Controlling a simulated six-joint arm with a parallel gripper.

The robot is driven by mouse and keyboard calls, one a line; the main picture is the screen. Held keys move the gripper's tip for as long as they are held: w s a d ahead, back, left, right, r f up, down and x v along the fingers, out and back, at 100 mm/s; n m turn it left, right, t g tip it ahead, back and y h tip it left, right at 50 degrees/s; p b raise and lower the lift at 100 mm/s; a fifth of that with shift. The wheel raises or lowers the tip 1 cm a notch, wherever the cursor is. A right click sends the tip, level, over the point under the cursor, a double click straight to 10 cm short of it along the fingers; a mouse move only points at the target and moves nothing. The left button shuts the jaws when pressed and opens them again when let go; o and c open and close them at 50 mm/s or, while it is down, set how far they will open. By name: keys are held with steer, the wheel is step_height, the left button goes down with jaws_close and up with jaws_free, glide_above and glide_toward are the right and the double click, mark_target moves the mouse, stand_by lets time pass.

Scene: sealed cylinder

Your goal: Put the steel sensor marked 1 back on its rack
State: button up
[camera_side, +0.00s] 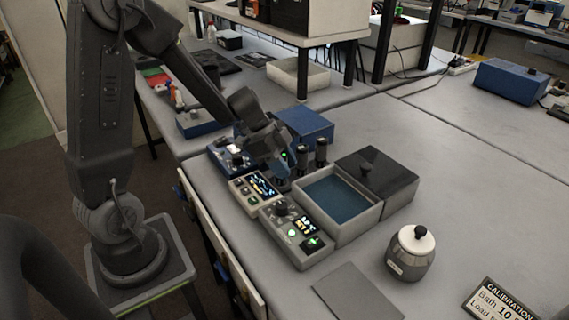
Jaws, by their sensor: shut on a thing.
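My gripper (282,172) is low over the bench, beside the blue box and behind the small control units. It is shut on a small dark piece that looks like a sensor; the arm hides most of it, and no number can be read. Two dark upright cylinders (312,154) stand just right of my gripper, apart from it. They look like sensors in a rack, but the rack itself and any marks are too small to make out.
An open grey bath (374,213) with a blue inside stands right of two control units (296,233), with its dark knobbed lid (377,178) behind it. A lidded steel pot (411,255), a grey plate (356,293) and a calibration sign (499,303) are nearer.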

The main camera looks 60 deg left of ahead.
steer(key=shift+f, duration=0.15)
steer(key=o, duration=0.7)
steer(key=v, duration=1.2)
steer(key=s+d+r+n+t+y, duration=0.2)
steer(key=s+d+r+n+y, duration=0.3)
steer(key=s+d+n, duration=0.6)
steer(key=shift+s+d, duration=0.75)
steer(key=shift+s, duration=0.3)
